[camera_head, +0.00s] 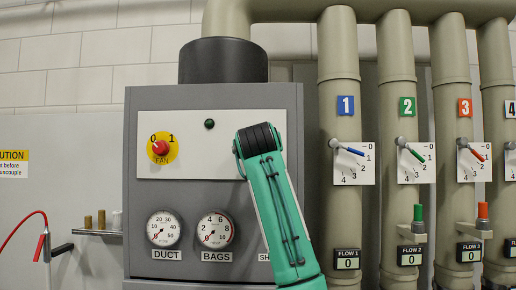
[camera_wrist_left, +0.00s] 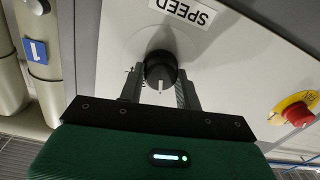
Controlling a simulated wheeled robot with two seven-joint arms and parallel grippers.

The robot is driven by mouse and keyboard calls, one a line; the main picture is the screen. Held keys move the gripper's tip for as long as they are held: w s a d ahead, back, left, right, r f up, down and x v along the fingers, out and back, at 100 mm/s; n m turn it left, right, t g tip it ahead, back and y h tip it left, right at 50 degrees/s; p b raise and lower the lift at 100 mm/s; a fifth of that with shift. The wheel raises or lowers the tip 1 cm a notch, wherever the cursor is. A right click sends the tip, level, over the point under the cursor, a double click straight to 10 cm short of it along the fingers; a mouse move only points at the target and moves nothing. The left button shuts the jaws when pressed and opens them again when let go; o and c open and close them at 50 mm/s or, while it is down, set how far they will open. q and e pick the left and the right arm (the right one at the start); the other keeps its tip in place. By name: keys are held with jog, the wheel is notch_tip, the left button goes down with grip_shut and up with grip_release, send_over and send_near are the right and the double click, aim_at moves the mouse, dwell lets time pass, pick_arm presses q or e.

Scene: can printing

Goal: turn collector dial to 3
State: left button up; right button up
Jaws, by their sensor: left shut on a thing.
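The collector dial is a black knob (camera_wrist_left: 160,69) on a white panel, with an upside-down SPEED label (camera_wrist_left: 188,10) beside it in the left wrist view. My left gripper (camera_wrist_left: 160,93) is shut on the dial, one finger on each side. A white pointer mark on the knob points toward the bottom of that view. No scale numbers can be read around it. In the head view my green left arm covers the dial and most of its right-hand panel area (camera_head: 215,165). My right gripper is not in view.
A red FAN switch (camera_head: 160,147) on a yellow disc sits left of my arm. DUCT (camera_head: 163,229) and BAGS (camera_head: 216,230) gauges lie below. Numbered pipes with levers, such as the blue lever (camera_head: 347,149), stand close on the right. A small shelf (camera_head: 95,232) is at left.

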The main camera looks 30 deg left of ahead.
pick_arm(q)
jog(key=shift+r+m+b, duration=0.15)
jog(key=shift+m+b, duration=1.7)
jog(key=shift+m, duration=1.95)
jog(key=shift+s+r, duration=0.1)
jog(key=o, duration=1)
jog(key=shift+w+f, duration=0.2)
jog(key=shift+w, duration=0.05)
